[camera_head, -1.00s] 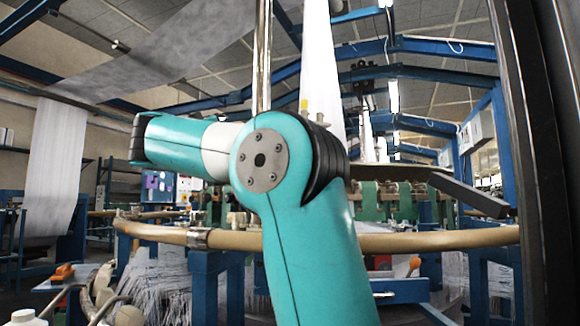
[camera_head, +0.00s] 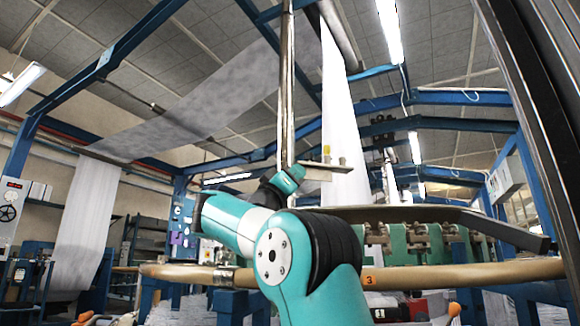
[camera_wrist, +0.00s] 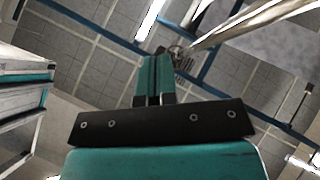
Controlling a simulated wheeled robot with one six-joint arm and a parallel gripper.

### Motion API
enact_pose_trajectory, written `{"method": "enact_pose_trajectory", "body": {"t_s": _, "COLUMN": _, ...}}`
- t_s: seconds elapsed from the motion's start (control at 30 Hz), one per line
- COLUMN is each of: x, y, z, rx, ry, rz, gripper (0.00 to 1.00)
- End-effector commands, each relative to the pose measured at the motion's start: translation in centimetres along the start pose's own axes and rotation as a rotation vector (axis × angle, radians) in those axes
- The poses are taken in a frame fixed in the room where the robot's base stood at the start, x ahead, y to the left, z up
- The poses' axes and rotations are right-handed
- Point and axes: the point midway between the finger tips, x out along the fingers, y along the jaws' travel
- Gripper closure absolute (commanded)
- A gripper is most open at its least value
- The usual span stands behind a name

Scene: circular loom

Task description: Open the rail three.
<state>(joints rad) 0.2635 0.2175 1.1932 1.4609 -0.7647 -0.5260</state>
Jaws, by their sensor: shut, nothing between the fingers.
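The tan curved rail (camera_head: 470,274) runs across the head view in front of the loom. An orange tag marked 3 (camera_head: 369,279) sits on it, just right of my arm. My arm hides part of the rail left of the tag, and a metal clamp (camera_head: 223,277) shows on its left stretch. In the wrist view my gripper (camera_wrist: 161,52) is shut and empty, its teal fingers together, pointing up toward the ceiling. In the head view the end of my arm is raised above the rail, apart from it; the fingers are not clear there.
Green loom machinery (camera_head: 420,247) stands behind the rail. A shiny vertical pole (camera_head: 286,90) rises near my wrist. White fabric (camera_head: 341,120) hangs behind it, and another sheet (camera_head: 85,220) hangs at left. Blue posts and beams frame the space.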

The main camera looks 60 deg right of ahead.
Motion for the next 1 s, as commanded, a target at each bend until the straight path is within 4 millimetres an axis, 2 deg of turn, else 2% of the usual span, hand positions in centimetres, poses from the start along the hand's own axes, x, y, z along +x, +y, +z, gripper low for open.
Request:
{"method": "enact_pose_trajectory", "body": {"t_s": 0.03, "x": 1.4, "y": 0.2, "z": -0.6, "rx": -0.004, "ry": 0.0, "rz": 0.001, "gripper": 1.0}}
{"method": "enact_pose_trajectory", "body": {"t_s": 0.17, "x": 3.1, "y": 0.2, "z": -0.6, "rx": -0.003, "ry": 0.0, "rz": 0.0, "gripper": 1.0}}
{"method": "enact_pose_trajectory", "body": {"t_s": 0.3, "x": 5.7, "y": 0.2, "z": -0.3, "rx": -0.001, "ry": -0.001, "rz": 0.002, "gripper": 1.0}}
{"method": "enact_pose_trajectory", "body": {"t_s": 0.5, "x": 8.0, "y": 0.0, "z": 0.1, "rx": 0.002, "ry": -0.002, "rz": 0.002, "gripper": 1.0}}
{"method": "enact_pose_trajectory", "body": {"t_s": 0.7, "x": 8.9, "y": 0.0, "z": 0.1, "rx": 0.002, "ry": -0.001, "rz": 0.0, "gripper": 1.0}}
{"method": "enact_pose_trajectory", "body": {"t_s": 1.0, "x": 8.9, "y": 0.0, "z": 0.0, "rx": 0.001, "ry": -0.001, "rz": -0.001, "gripper": 1.0}}
